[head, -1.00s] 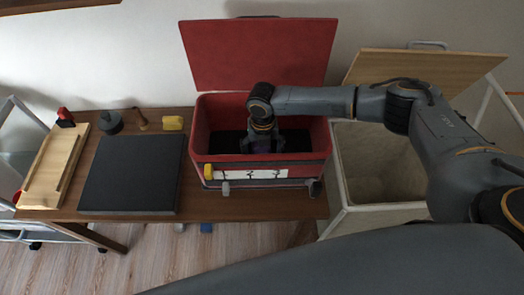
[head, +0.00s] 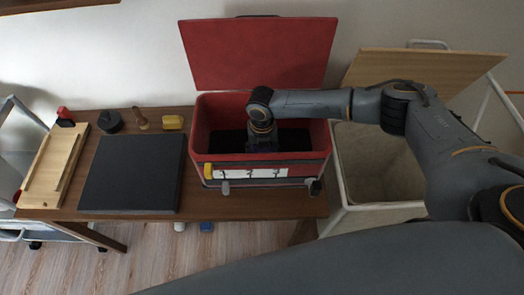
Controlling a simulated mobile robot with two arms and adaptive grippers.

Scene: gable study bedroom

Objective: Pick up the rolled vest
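No rolled vest can be made out in the head view. A red box (head: 212,135) with its lid (head: 262,55) raised stands on the brown table, and its inside is dark. My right arm comes in from the right over the box's right side. My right gripper (head: 262,143) points down inside the box behind the front wall. Its fingertips are hidden by that wall, so I cannot see whether they are open, shut or holding anything. My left gripper is not in view.
A dark grey slab (head: 131,174), a wooden board (head: 50,172), a black round item (head: 110,121) and a yellow block (head: 173,122) are on the table (head: 235,208) to the left. A pale open bin (head: 372,165) with a raised wooden lid (head: 425,70) stands right of the box.

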